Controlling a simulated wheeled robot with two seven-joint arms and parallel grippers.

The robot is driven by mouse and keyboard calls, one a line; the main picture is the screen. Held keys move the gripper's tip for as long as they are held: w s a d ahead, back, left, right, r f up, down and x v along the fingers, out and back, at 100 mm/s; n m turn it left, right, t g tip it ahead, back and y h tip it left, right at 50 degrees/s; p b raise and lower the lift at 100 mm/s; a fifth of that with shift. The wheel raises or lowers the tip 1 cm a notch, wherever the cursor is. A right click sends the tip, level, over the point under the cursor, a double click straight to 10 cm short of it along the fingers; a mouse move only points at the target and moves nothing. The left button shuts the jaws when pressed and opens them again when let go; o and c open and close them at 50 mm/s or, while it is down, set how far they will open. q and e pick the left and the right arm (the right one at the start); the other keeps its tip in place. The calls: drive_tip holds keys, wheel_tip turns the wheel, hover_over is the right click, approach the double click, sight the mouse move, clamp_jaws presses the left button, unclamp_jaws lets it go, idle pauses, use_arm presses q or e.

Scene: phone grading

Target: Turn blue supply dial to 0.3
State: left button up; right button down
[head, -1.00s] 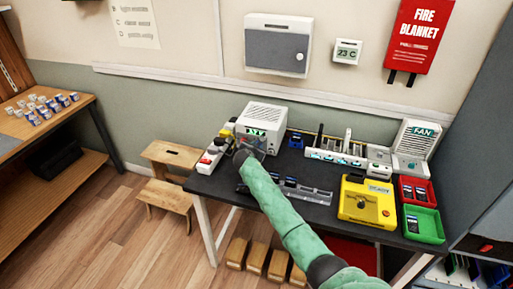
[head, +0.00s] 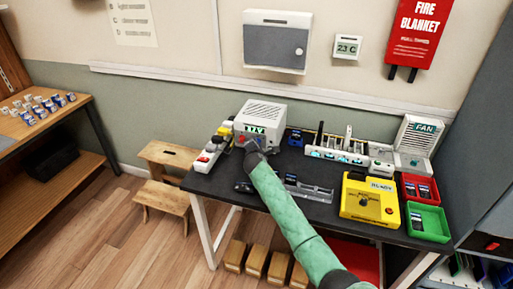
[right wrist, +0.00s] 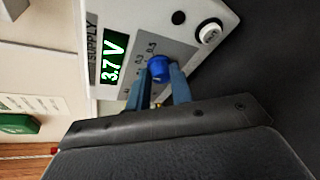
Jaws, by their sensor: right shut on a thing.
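The supply (head: 260,123) is a white box at the back left of the dark table, and it also fills the upper part of the right wrist view (right wrist: 195,14). Its green display (right wrist: 114,60) reads 3.7 V. The blue dial (right wrist: 158,69) is on its front panel, beside printed marks that include 0.3 and 0.5. I cannot tell which mark the dial points at. My right gripper (right wrist: 162,76) is shut on the blue dial, one finger on each side. In the head view my right gripper (head: 243,143) covers the dial. My left gripper is not in view.
A power strip with plugs (head: 210,152) lies left of the supply. A slotted rack (head: 308,190) lies right of my forearm. A yellow tester (head: 355,205) and red and green trays (head: 428,222) stand farther right.

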idle(0.3)
drive_tip(key=c, duration=1.2)
unclamp_jaws()
drive_tip(key=shift+d, duration=0.1)
drive_tip(key=shift+c, duration=0.2)
